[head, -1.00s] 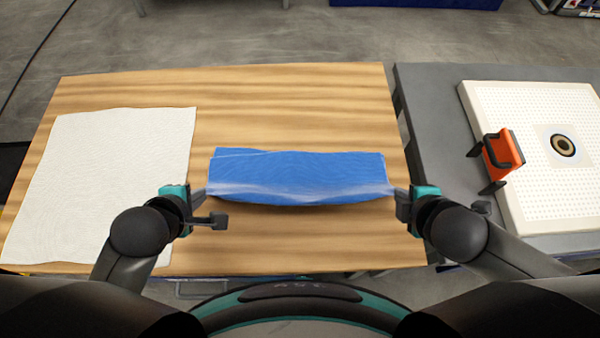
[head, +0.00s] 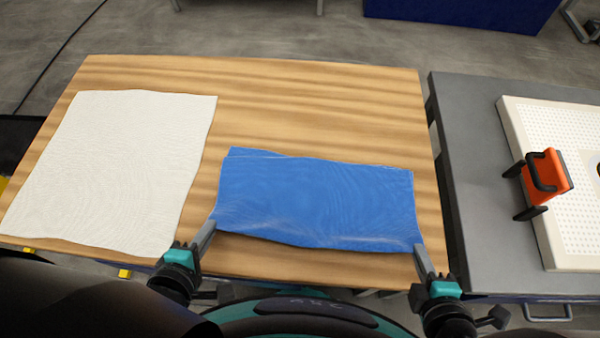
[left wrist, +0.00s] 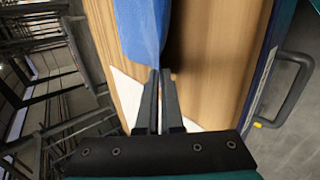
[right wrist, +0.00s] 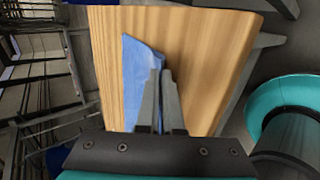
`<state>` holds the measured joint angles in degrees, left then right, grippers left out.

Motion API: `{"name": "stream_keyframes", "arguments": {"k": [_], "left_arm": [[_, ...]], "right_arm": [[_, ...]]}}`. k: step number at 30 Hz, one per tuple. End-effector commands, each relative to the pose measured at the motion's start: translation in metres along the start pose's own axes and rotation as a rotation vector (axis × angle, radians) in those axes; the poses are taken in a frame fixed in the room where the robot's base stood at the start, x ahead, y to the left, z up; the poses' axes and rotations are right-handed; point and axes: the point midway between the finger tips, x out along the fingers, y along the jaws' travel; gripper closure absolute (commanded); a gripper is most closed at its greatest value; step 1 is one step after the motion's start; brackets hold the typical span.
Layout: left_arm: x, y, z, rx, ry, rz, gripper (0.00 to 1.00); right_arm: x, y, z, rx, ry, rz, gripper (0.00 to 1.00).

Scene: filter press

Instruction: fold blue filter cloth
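The blue filter cloth (head: 315,200) lies spread on the wooden table as a wide rectangle, with faint creases along its near edge. A thin shadow shows under that edge. My left gripper (head: 212,226) is at the cloth's near left corner, its fingers close together on the edge. In the left wrist view the cloth (left wrist: 142,30) runs into the fingertips (left wrist: 161,73). My right gripper (head: 418,250) is at the near right corner, its fingers also closed on the edge. The right wrist view shows the cloth corner (right wrist: 136,75) at the fingertips (right wrist: 161,74).
A white cloth (head: 120,165) lies flat on the table's left side. The wooden table (head: 320,95) is bare behind the blue cloth. To the right, a grey surface (head: 465,160) carries a white perforated plate (head: 545,225) with an orange and black handle block (head: 546,175).

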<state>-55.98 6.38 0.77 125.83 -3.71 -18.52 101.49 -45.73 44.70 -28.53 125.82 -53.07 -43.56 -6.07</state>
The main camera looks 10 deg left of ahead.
Motion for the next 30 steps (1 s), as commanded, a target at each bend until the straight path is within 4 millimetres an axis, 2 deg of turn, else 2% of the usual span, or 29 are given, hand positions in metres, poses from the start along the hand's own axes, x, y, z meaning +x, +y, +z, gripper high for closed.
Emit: {"name": "stream_keyframes", "arguments": {"k": [7, 19, 30], "left_arm": [[-0.0008, -0.0133, -0.0007, -0.002, -0.001, 0.040, 1.00], [-0.0019, -0.0149, -0.0007, -0.002, -0.001, 0.052, 1.00], [-0.0017, -0.0146, -0.0006, -0.002, -0.002, 0.052, 0.57]], "right_arm": [[-0.0007, -0.0127, -0.0002, 0.001, -0.003, 0.042, 1.00], [-0.0018, -0.0145, -0.0004, -0.002, -0.001, 0.053, 1.00], [-0.0017, -0.0144, -0.0004, -0.002, -0.001, 0.053, 0.57]]}}
